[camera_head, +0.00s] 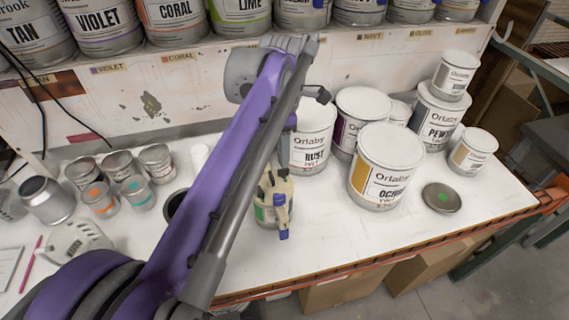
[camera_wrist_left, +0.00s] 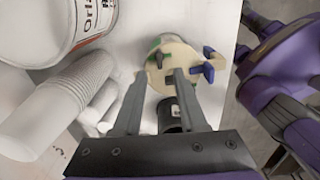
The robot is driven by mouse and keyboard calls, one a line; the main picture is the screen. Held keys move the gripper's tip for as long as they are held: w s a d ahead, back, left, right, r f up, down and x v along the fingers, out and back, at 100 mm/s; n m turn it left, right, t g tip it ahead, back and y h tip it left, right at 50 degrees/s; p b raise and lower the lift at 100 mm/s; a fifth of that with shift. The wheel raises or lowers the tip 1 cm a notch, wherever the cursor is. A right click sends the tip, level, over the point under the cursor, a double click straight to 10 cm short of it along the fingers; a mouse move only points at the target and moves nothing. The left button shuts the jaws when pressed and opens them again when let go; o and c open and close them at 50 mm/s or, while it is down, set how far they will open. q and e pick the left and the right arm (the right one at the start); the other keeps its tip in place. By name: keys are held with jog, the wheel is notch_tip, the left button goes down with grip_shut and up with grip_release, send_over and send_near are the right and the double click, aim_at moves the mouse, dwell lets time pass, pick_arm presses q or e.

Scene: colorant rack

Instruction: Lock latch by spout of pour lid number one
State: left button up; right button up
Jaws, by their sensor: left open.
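A can with a cream pour lid (camera_head: 268,187) stands on the white bench, partly hidden by my left arm. A blue latch part (camera_head: 283,234) sticks out at its near side. In the left wrist view the round cream lid (camera_wrist_left: 165,58) lies just beyond my fingertips, with a blue latch (camera_wrist_left: 208,68) at its right edge. My left gripper (camera_wrist_left: 160,80) is open, its two fingers apart over the lid's near part; I cannot tell whether they touch it. My right gripper is not in view.
White paint cans (camera_head: 384,165) crowd the bench to the right. Small metal tins (camera_head: 100,198) stand at the left. A stack of white cups (camera_wrist_left: 55,108) lies left of my fingers. A round dark lid (camera_head: 441,197) lies near the bench's front edge. A shelf of cans runs behind.

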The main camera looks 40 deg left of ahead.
aim_at(283, 169)
pick_arm(q)
jog(key=shift+w+f, duration=0.15)
jog(key=shift+f, duration=2.65)
grip_shut()
